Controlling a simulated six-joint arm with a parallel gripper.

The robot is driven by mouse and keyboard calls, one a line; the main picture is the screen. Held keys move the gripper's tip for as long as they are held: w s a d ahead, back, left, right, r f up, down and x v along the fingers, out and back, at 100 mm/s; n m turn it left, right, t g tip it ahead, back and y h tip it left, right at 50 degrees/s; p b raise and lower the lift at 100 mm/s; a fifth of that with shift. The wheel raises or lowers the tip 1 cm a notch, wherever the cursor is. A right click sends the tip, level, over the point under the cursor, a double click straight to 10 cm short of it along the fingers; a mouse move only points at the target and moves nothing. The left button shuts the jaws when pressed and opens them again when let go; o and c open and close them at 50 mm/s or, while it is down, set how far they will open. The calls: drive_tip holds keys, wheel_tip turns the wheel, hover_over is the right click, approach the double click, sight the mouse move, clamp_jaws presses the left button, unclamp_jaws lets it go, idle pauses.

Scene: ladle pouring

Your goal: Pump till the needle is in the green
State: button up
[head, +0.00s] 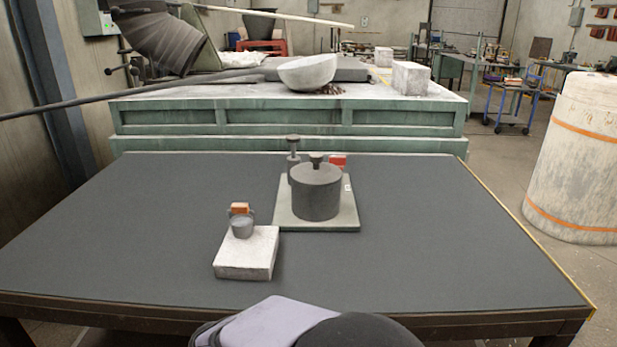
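A dark grey cylinder (317,194) with a short knob on top stands on a pale square plate (336,222) in the middle of the table. Behind it on the left rises a thin post with a round dark cap (292,139), perhaps a pump handle; its lower part is hidden by the cylinder. A small red block (338,161) shows behind the cylinder on the right. I cannot make out a gauge needle or a green zone. Only rounded parts of my own arm show at the bottom edge; my gripper is not in view.
A white block (246,258) at the front left of the plate carries a small grey cup (242,228) with an orange-brown piece behind it. The dark table (460,240) is clear on both sides. A green bench (290,118) with a pale bowl (307,72) stands behind.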

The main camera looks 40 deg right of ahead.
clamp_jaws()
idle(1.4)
